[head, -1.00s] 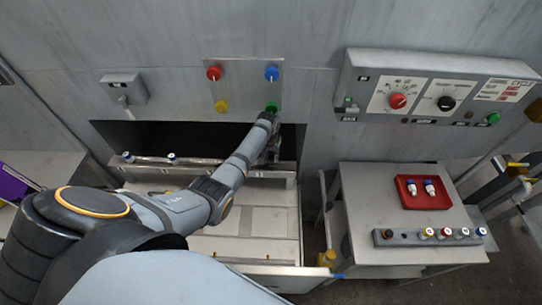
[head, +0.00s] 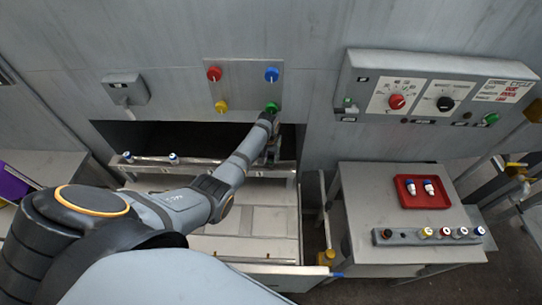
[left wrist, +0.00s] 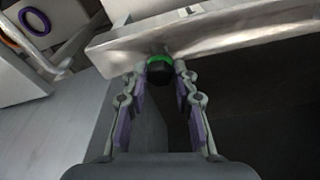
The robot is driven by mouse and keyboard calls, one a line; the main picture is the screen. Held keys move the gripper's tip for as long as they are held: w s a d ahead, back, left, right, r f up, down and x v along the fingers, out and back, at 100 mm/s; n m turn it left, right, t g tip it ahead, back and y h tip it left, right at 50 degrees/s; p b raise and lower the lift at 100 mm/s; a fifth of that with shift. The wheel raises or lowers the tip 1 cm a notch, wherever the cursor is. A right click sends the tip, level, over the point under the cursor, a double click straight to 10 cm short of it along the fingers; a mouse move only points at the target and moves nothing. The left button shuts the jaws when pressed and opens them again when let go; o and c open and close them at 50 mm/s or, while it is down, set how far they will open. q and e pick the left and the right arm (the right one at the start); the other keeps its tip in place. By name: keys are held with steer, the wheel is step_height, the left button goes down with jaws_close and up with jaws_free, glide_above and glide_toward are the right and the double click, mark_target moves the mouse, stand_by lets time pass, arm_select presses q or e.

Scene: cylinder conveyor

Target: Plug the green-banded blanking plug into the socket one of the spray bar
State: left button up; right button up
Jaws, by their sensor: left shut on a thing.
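The green-banded blanking plug (left wrist: 158,70), dark with a bright green ring, is between the fingertips of my left gripper (left wrist: 160,84) in the left wrist view. The jaws are shut on it. The plug is against or very close to the metal spray bar (left wrist: 225,34); how deep it sits cannot be told, and the socket is hidden. In the head view my left gripper (head: 272,150) is at the right end of the spray bar (head: 215,168), with the plug hidden there. My right gripper is not in view.
Blue-and-white plugs (head: 173,157) stand on the bar's left part. A panel of coloured knobs (head: 243,87) is just above my left gripper. At right, a table (head: 365,235) holds a red tray (head: 425,203) and a rack (head: 405,238) of plugs. A dark opening lies behind the bar.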

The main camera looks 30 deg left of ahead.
arm_select(q)
steer(key=shift+f+b, duration=0.95)
steer(key=shift+f, duration=0.35)
steer(key=o, duration=1.1)
steer(key=r, duration=0.4)
steer(key=s+r, duration=0.1)
steer(key=r, duration=0.6)
steer(key=shift+s+d+r, duration=0.15)
steer(key=shift+s+r, duration=0.25)
